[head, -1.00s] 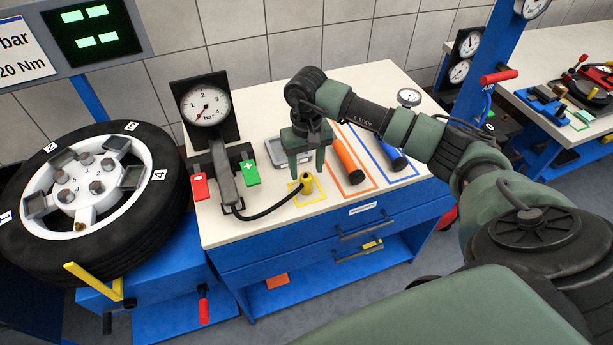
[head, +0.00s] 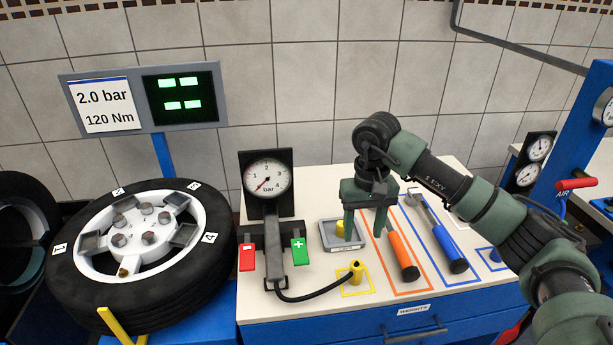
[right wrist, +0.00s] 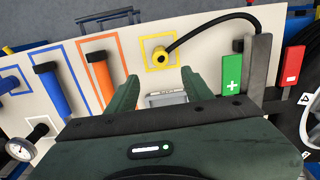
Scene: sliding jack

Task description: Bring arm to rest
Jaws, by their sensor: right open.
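My right gripper (head: 367,225) hangs fingers-down above the white worktop (head: 316,305), in front of the grey tray (head: 328,238) in the head view. Its two fingers are apart with nothing between them. In the right wrist view the open fingers (right wrist: 160,90) point toward the tray (right wrist: 166,99) and the worktop. The yellow hose nozzle (head: 356,271) stands in its yellow outline, apart from the gripper. My right arm reaches in from the right of the head view. My left gripper is not in view.
A wheel (head: 141,247) lies at the left. The pressure gauge (head: 267,180) stands beside it with red (head: 247,256) and green (head: 299,250) buttons. An orange-handled tool (head: 403,256) and a blue-handled tool (head: 449,249) lie in outlines right of the gripper.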

